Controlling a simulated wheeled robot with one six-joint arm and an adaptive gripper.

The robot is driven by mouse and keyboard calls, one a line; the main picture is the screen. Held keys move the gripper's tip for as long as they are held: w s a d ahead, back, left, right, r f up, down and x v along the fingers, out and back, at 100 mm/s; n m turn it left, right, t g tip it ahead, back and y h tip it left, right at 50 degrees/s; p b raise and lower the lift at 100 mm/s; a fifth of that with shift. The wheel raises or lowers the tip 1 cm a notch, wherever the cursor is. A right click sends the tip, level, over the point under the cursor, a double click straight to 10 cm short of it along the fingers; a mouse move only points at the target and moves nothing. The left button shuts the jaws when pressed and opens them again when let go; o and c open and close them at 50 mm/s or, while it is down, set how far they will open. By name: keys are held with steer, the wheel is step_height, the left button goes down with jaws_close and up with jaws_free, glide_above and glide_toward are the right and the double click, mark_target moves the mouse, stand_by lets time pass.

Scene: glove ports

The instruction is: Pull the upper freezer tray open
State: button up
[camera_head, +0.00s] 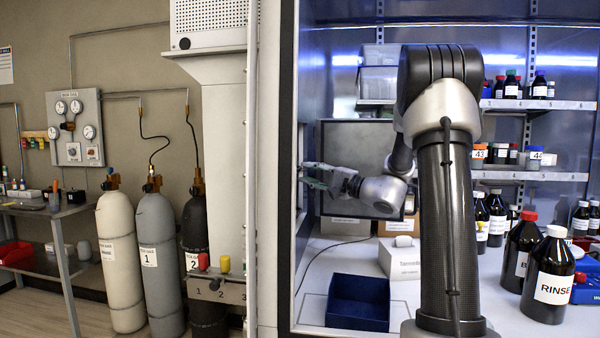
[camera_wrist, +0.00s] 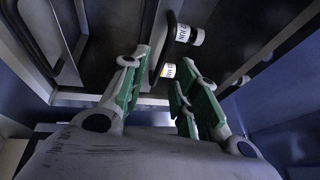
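The freezer appears to be the grey box (camera_head: 365,140) behind my arm in the head view. Its inside and trays are mostly hidden there. My gripper (camera_head: 318,174) is at the box's left side, reached in from the right. In the wrist view my gripper (camera_wrist: 160,65) is open, with green-padded fingers apart. A dark bar handle (camera_wrist: 170,45) shows between and beyond the fingertips. I cannot tell whether a finger touches it. Another dark loop handle (camera_wrist: 35,45) is at the upper left. I cannot tell which handle belongs to the upper tray.
Small labelled containers (camera_wrist: 190,35) show beside the bar. In the head view a blue bin (camera_head: 357,303) and a white box (camera_head: 398,258) stand below my arm. Brown bottles (camera_head: 550,280) crowd the right. The cabinet's left wall (camera_head: 307,100) is close to my gripper.

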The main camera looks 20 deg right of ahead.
steer(key=shift+x, duration=1.65)
jaws_close()
steer(key=shift+s+d, duration=0.1)
steer(key=s+d, duration=0.8)
steer(key=d, duration=0.4)
steer(key=shift+s+d, duration=0.25)
steer(key=shift+f, duration=0.1)
jaws_free()
